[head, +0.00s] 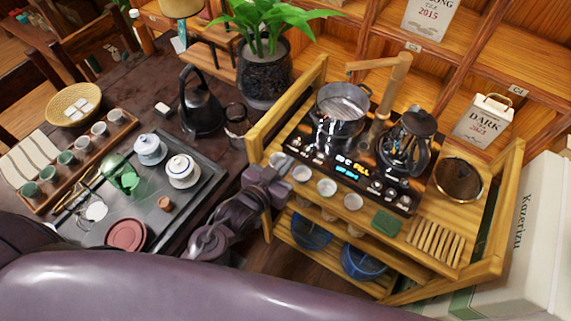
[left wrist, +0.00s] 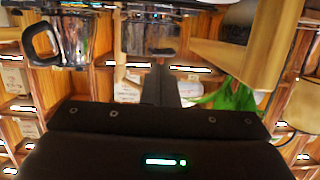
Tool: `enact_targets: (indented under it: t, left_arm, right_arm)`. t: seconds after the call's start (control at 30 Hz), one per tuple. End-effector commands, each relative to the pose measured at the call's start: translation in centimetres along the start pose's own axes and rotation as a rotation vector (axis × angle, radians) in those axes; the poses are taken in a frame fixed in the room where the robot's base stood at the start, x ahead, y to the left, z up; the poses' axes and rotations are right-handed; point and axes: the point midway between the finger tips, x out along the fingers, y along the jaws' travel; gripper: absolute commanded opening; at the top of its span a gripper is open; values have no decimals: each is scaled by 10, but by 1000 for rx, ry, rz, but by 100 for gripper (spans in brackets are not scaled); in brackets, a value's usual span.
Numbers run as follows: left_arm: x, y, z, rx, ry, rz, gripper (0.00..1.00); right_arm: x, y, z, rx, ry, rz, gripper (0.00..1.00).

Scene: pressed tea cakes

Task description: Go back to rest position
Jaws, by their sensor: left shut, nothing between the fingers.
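My left gripper (head: 270,180) is at the left edge of the wooden tea cart (head: 488,262), beside a row of small white cups (head: 327,187). In the left wrist view its fingers (left wrist: 165,85) are together with nothing between them. My left arm reaches up to it from the bottom of the head view. My right gripper is not in view.
The cart holds a steel pot (head: 342,103), a glass kettle (head: 405,140), a green block (head: 386,222) and a wooden rack (head: 435,242). A black kettle (head: 200,105), tea tray (head: 215,170) and potted plant (head: 265,75) stand left. Shelves line the back.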

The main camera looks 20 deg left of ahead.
Motion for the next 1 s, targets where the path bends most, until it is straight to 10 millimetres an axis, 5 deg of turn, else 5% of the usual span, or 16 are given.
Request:
enact_targets:
  t: [0.77, 0.87, 1.0]
  left_arm:
    - [1, 0, 1, 0, -1, -1, 0]
    - [3, -2, 17, -1, -31, -4, 0]
    - [5, -6, 82, -5, -153, -15, 0]
  right_arm:
    - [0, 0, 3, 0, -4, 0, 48]
    - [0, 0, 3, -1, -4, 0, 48]
    - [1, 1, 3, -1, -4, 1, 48]
